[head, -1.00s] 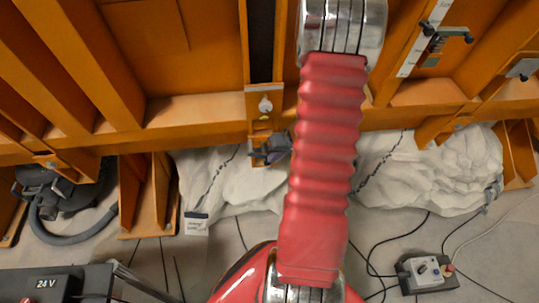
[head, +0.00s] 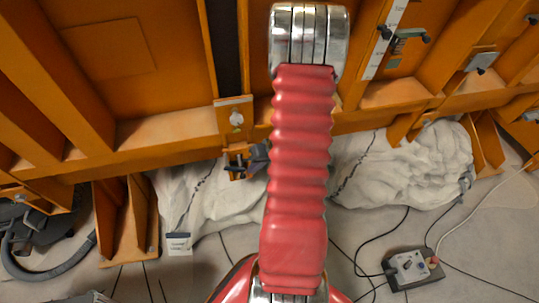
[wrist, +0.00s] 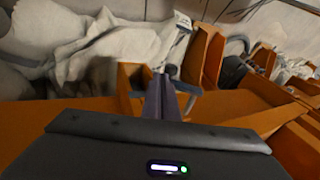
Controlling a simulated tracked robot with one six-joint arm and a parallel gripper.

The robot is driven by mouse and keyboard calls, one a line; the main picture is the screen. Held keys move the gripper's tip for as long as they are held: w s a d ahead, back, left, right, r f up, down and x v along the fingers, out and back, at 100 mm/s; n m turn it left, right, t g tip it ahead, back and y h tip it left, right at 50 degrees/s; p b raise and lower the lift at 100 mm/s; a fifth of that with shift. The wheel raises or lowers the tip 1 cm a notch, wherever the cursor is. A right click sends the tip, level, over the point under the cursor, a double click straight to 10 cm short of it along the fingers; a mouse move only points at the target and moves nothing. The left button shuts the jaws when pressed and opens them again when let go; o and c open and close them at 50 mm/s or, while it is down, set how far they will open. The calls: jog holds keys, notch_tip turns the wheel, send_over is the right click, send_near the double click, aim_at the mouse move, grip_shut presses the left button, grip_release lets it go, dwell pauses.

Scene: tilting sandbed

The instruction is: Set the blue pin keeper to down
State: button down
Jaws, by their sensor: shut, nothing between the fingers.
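A small orange bracket (head: 236,166) with a dark pin-like fitting hangs under the orange beam, left of my red-sleeved arm. A blue-grey piece (head: 261,157) sits against its right side; I cannot tell whether this is the blue pin keeper or my fingertips. In the wrist view my gripper (wrist: 166,84) is shut and empty, its fingers reaching to the orange bracket (wrist: 133,80). A blue-grey bar (wrist: 188,89) shows just right of the fingertips, perhaps the keeper. The fingers hide part of it, and contact is unclear.
Orange beams and ribs (head: 150,135) of the sandbed surround the bracket. A round silver knob (head: 237,119) sits above it. White crumpled sheeting (head: 405,170) lies below. A grey control box (head: 412,268) with cables stands on the floor at right.

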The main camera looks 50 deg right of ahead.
jog(key=d+v, duration=0.1)
jog(key=v, duration=1.1)
jog(key=shift+s+d+f, duration=0.3)
jog(key=shift+d+f, duration=0.05)
jog(key=shift+d, duration=0.05)
jog(key=a+r+n, duration=0.2)
jog(key=a+r, duration=0.5)
jog(key=a, duration=0.5)
jog(key=a+r+n+h, duration=0.1)
jog(key=a+r+n, duration=0.1)
jog(key=a+r, duration=0.6)
jog(key=s+a+r+n, duration=0.1)
jog(key=a+r, duration=0.7)
jog(key=a, duration=0.9)
jog(key=shift+n+h, duration=0.3)
jog(key=shift+n, duration=0.4)
